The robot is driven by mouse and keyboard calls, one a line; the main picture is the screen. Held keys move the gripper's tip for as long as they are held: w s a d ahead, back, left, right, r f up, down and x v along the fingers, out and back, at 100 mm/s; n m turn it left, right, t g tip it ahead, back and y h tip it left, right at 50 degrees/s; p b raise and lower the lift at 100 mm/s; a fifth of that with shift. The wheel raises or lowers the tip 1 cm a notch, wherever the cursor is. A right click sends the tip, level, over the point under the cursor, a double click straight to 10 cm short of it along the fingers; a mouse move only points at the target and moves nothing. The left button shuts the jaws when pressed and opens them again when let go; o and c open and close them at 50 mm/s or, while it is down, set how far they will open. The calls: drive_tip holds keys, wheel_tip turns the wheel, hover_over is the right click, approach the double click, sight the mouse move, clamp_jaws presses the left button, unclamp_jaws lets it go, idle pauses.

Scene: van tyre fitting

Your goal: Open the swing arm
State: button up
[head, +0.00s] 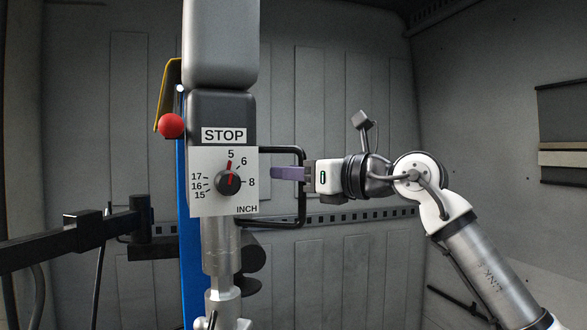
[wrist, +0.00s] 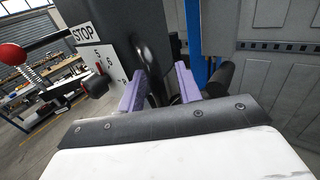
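The swing arm's dark head (head: 222,112) stands upright left of centre in the head view, with a STOP label, an inch dial and a metal shaft below. A black loop handle (head: 303,206) sticks out from its right side. My gripper (head: 274,173) reaches in from the right at the handle's upright bar, its purple finger tips inside the loop. In the wrist view my gripper (wrist: 160,82) has its two purple fingers apart, with the black handle bar (wrist: 157,88) between them. Gaps seem to show beside the bar, so the fingers look open around it.
A red ball knob (head: 171,126) sits left of the head, near a blue post (head: 183,240). A black horizontal arm (head: 60,245) lies at the lower left. Grey panelled walls stand behind. The wrist view shows a workbench (wrist: 45,115) at the left.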

clamp_jaws()
drive_tip(key=shift+w, duration=0.1)
idle(0.4)
